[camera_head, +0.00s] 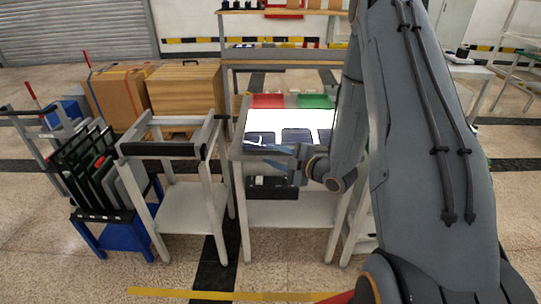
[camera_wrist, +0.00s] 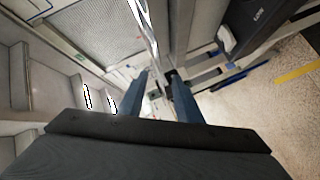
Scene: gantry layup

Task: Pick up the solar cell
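Dark solar cells lie on a bright white surface on the middle table (camera_head: 268,119) in the head view. One cell (camera_head: 297,135) is near the middle, another (camera_head: 256,138) at the left, and a third (camera_head: 325,135) at the right, partly hidden by my arm. My gripper (camera_head: 262,163) is at the table's front edge, on the near side of the cells. In the wrist view its two blue-grey fingers (camera_wrist: 155,80) stand apart, with no cell visible between them. I cannot make out a solar cell for certain in the wrist view.
A red tray (camera_head: 267,101) and a green tray (camera_head: 315,101) sit at the table's back. An empty frame stand (camera_head: 165,150) is at its left, beside a blue rack of dark panels (camera_head: 98,175).

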